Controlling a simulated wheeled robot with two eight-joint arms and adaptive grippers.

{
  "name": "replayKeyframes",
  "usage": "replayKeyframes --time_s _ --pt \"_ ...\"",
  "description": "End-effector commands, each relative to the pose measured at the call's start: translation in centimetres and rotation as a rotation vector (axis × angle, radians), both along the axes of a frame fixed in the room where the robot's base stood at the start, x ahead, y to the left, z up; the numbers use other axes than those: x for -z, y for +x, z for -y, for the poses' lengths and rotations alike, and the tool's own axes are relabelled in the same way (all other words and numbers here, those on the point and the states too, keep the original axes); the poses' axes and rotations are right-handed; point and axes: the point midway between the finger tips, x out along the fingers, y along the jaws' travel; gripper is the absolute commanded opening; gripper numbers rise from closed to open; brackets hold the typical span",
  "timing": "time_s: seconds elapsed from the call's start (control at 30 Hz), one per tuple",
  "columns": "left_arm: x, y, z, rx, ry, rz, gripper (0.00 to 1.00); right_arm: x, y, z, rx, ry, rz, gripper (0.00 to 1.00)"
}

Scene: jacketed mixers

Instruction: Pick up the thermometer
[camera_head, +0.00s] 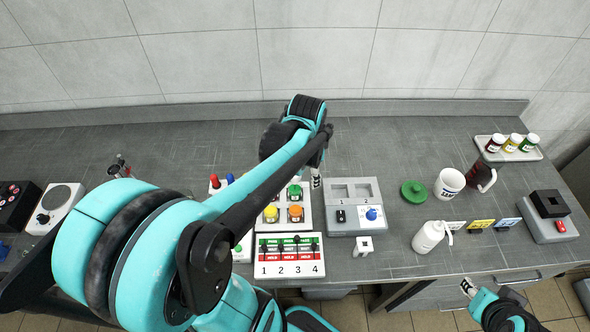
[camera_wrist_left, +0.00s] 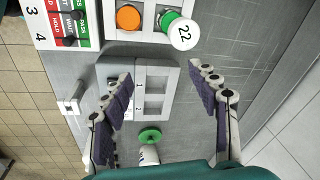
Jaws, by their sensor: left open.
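A white round disc marked 22 (camera_wrist_left: 183,34) shows in the left wrist view, over the green button beside the orange button (camera_wrist_left: 128,18). It may be the thermometer's face, but I cannot tell for sure. In the head view my own left arm covers much of this area. My left gripper (camera_wrist_left: 162,82) is open and empty, its fingers spread above the grey two-slot station (camera_wrist_left: 152,106). In the head view the left gripper (camera_head: 316,182) hangs just right of the button panel (camera_head: 305,222). My right gripper (camera_head: 468,288) is at the bottom right, partly in view; its opening is unclear.
The two-slot station (camera_head: 371,190), a small white block (camera_head: 363,246) and a green lid (camera_head: 414,192) lie right of the panel.

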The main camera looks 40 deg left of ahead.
Motion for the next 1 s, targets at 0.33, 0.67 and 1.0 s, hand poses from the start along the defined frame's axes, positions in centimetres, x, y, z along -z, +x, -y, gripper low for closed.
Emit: replayKeyframes --time_s 0.33,0.67,1.0 --pt "1.6 0.9 -5.5 0.198 -0.033 -0.164 0.6 -2.4 0.0 0.0 0.0 0.0 0.0 0.35" --pt "5.4 0.8 -5.5 0.209 -0.036 -0.17 0.6 -1.2 0.0 0.0 0.0 0.0 0.0 0.35" --pt "9.6 0.7 -5.4 0.208 -0.035 -0.169 0.6 0.1 0.0 0.0 0.0 0.0 0.0 0.35"
